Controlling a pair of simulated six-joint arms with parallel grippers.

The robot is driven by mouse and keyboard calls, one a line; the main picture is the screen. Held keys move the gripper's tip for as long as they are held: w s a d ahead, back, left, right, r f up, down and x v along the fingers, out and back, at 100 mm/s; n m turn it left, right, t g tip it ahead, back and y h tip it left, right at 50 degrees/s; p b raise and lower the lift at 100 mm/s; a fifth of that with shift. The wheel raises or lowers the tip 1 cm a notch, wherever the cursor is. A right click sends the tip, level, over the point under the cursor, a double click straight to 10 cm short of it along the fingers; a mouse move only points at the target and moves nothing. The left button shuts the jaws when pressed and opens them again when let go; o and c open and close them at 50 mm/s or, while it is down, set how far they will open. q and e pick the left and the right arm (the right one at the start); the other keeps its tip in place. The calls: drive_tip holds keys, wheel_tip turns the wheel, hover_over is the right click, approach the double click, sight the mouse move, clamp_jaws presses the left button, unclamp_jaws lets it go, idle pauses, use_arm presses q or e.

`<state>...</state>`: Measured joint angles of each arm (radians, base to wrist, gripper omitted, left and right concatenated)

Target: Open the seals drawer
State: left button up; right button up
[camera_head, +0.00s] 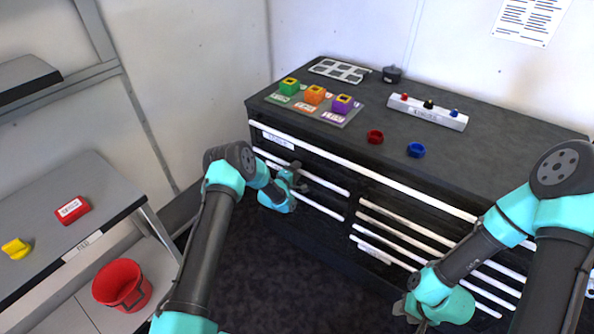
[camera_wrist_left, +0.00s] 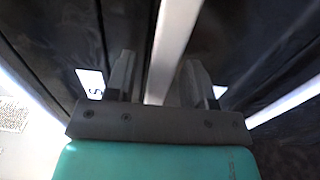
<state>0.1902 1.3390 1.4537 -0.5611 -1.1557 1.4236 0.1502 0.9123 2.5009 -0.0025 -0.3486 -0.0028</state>
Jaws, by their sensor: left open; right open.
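The dark cabinet (camera_head: 400,165) has closed drawers with long white handle bars. My left gripper (camera_head: 293,177) is at the front of its left drawer stack and hides part of it. In the left wrist view my left gripper (camera_wrist_left: 158,75) is open, with a white handle bar (camera_wrist_left: 174,45) running between its two fingers; I cannot tell whether they touch it. A white label starting with "S" (camera_wrist_left: 91,83) shows beside the left finger, the rest hidden. My right gripper (camera_head: 412,312) is open and empty, low before the right drawers.
On the cabinet top are green, orange and purple blocks (camera_head: 314,95), a grey tray (camera_head: 339,70), red and blue rings (camera_head: 415,150) and a white block with knobs (camera_head: 428,111). A side bench (camera_head: 75,205) and red bucket (camera_head: 122,285) stand at left. Dark floor lies clear between.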

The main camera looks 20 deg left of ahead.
use_arm(q)
drive_tip(key=shift+w+d, duration=0.1)
drive_tip(key=shift+w, duration=0.15)
drive_tip(key=shift+c, duration=0.5)
clamp_jaws()
